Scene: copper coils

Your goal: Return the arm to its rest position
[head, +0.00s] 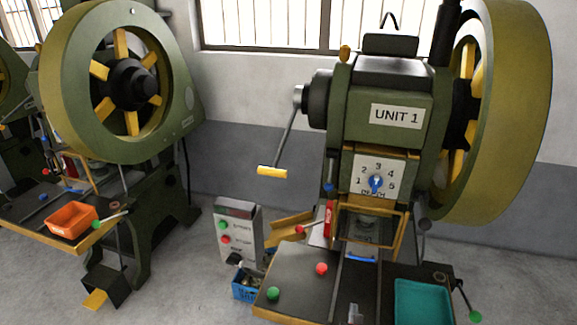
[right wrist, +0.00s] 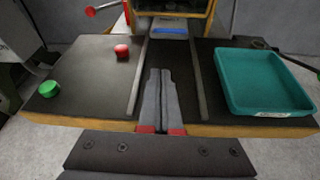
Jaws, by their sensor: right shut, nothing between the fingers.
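My right gripper (right wrist: 160,75) points away from the wrist in the right wrist view, its two grey fingers together with nothing between them. It hangs in front of the dark work table (head: 300,290) of the press marked UNIT 1 (head: 397,115). In the head view only a small grey piece of the gripper (head: 354,313) shows at the bottom edge. My left gripper is not in view.
A teal tray (head: 423,300) lies on the table's right side. A green button (head: 273,293) and red button (head: 321,268) are on its left. A control box (head: 238,230) and blue crate (head: 245,287) stand left of it. Another press (head: 120,85) holds an orange bin (head: 72,220).

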